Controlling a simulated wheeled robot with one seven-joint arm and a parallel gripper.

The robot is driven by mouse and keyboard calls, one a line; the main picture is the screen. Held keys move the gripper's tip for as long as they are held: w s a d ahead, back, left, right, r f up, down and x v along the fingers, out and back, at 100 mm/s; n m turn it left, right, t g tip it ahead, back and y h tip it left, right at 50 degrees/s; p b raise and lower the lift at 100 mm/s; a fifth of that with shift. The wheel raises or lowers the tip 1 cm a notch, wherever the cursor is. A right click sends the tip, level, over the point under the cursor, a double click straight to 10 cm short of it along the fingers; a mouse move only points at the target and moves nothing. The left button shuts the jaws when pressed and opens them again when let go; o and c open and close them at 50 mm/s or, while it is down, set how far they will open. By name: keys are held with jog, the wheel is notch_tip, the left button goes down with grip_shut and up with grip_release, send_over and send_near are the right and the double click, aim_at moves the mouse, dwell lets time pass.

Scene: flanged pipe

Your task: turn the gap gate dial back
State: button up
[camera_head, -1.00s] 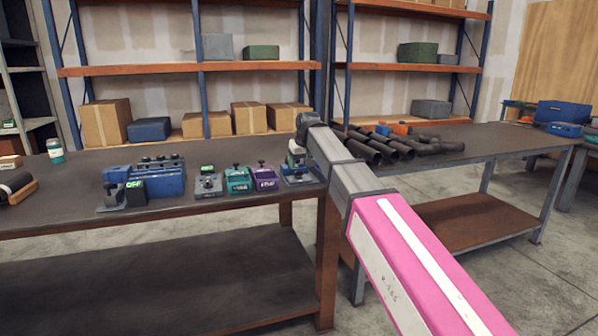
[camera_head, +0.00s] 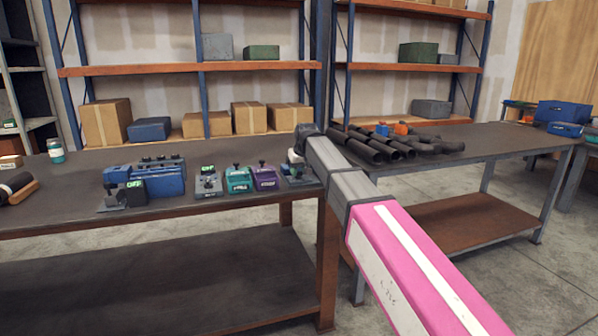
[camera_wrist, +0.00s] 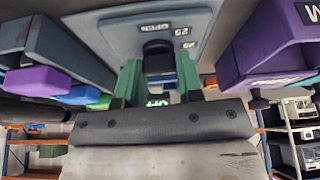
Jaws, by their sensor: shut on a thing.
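The gap gate dial shows in the wrist view as a dark knob (camera_wrist: 158,60) on a grey-blue plate (camera_wrist: 115,32) with number labels, one reading 25. My gripper (camera_wrist: 158,78) has a green finger on each side of the knob and is shut on it. In the head view the grey-blue unit (camera_head: 297,176) stands at the right end of the left bench. My wrist is just above and behind it there, and my fingertips are hidden. The dial's exact setting cannot be read.
A purple unit (camera_head: 264,178), a teal unit (camera_head: 238,180) and a grey unit (camera_head: 208,184) stand close to the left. A blue machine (camera_head: 155,180) with a lit green display is further left. Dark pipes (camera_head: 375,150) lie on the right bench (camera_head: 470,150).

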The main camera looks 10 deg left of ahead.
jog(key=n, duration=0.2)
jog(key=n+g+y, duration=0.1)
jog(key=n, duration=0.2)
jog(key=shift+w+g, duration=0.1)
jog(key=shift+g, duration=0.2)
jog(key=n, duration=0.2)
jog(key=n+g+y, duration=0.1)
jog(key=n, duration=0.1)
jog(key=shift+n+g, duration=0.3)
dwell(0.4)
jog(key=o, duration=0.9)
jog(key=shift+o, duration=0.2)
jog(key=shift+d+r, duration=0.1)
jog(key=shift+r, duration=0.05)
jog(key=v, duration=1)
jog(key=shift+r, duration=0.3)
jog(key=shift+d, duration=0.1)
